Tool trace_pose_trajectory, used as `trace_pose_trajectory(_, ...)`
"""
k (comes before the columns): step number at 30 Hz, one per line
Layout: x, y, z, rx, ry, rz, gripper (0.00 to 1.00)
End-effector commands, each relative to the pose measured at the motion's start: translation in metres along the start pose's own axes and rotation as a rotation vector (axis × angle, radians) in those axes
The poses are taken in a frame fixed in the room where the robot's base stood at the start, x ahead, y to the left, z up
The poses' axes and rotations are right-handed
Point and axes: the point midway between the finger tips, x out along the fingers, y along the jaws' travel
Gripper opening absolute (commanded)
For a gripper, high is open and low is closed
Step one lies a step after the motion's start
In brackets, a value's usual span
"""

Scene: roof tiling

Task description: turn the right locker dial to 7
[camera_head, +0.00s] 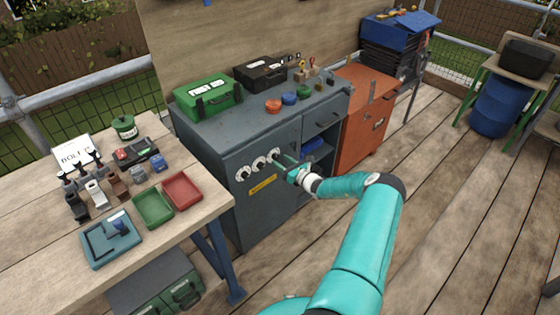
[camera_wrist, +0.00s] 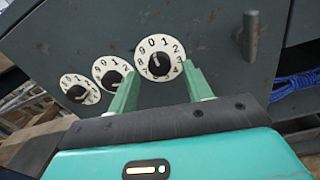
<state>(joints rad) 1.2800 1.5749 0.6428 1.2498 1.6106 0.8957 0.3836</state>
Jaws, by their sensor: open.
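The right locker dial (camera_wrist: 145,56) is a white numbered disc with a black knob (camera_wrist: 159,66) on the grey cabinet front. In the wrist view 0 is near its top, with 9 to the left and 1 and 2 to the right. The knob's exact setting is too small to read surely. My gripper (camera_wrist: 161,69) is open, its two green fingers on either side of the dial's lower part. I cannot tell whether they touch it. In the head view my gripper (camera_head: 283,161) is just in front of the right dial (camera_head: 273,155).
The middle dial (camera_wrist: 112,73) and left dial (camera_wrist: 80,88) sit left of the right one. A cabinet handle (camera_wrist: 250,38) sticks out at upper right in the wrist view. A yellow label (camera_head: 262,185) is below the dials. A workbench with trays (camera_head: 153,207) stands at left.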

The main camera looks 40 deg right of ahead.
Motion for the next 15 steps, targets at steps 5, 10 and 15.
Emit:
trace_pose_trajectory(5,0.016,0.001,0.000,-0.002,0.000,0.001,0.50)
trace_pose_trajectory(10,0.018,0.000,0.001,-0.001,0.000,0.000,0.50)
trace_pose_trajectory(15,0.017,0.000,0.001,-0.001,0.000,0.001,0.40)
